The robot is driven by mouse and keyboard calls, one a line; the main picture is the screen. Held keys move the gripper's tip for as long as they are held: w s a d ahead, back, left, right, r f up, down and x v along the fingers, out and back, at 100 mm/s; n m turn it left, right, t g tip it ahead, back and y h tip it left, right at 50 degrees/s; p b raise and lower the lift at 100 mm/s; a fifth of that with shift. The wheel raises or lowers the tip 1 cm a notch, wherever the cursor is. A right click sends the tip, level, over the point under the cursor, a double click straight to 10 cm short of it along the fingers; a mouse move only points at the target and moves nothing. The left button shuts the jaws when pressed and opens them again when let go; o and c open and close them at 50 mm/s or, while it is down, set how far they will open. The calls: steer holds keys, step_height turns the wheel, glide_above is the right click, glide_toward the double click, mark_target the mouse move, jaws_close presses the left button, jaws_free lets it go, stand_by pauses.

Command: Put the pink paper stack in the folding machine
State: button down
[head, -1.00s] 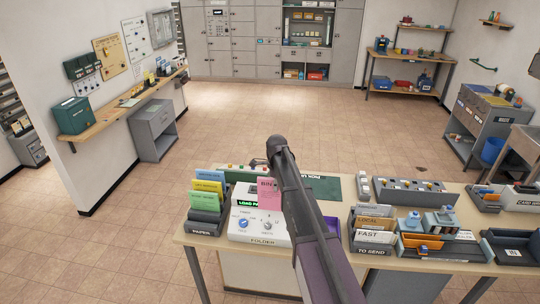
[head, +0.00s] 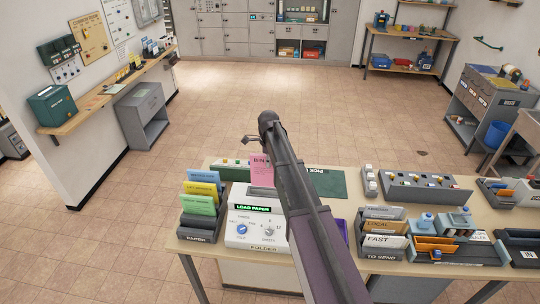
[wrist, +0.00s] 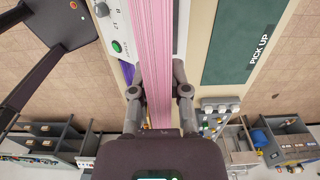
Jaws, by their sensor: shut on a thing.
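My gripper (wrist: 160,92) is shut on the pink paper stack (wrist: 153,40), with one finger on each side of it in the wrist view. In the head view the upright pink stack (head: 262,167) shows beside my arm, over the back part of the folding machine; whether it touches the machine is unclear. The white folding machine (head: 243,239), labelled FOLDER, stands on the table.
Left of the machine, a dark PAPER rack (head: 194,236) holds blue, yellow and green stacks. A green PICK UP mat (head: 328,183) lies behind. Right of my arm are a TO SEND rack (head: 381,254), a button panel (head: 420,188) and small trays.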

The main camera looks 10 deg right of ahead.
mark_target(269, 175)
steer(key=shift+w, duration=0.35)
steer(key=shift+s+r, duration=0.1)
steer(key=shift+f+b, duration=1.9)
steer(key=shift+f, duration=0.05)
steer(key=shift+d+f, duration=0.1)
steer(key=shift+f, duration=0.15)
steer(key=shift+f+b, duration=1.9)
steer(key=shift+b, duration=0.25)
steer(key=shift+f, duration=0.1)
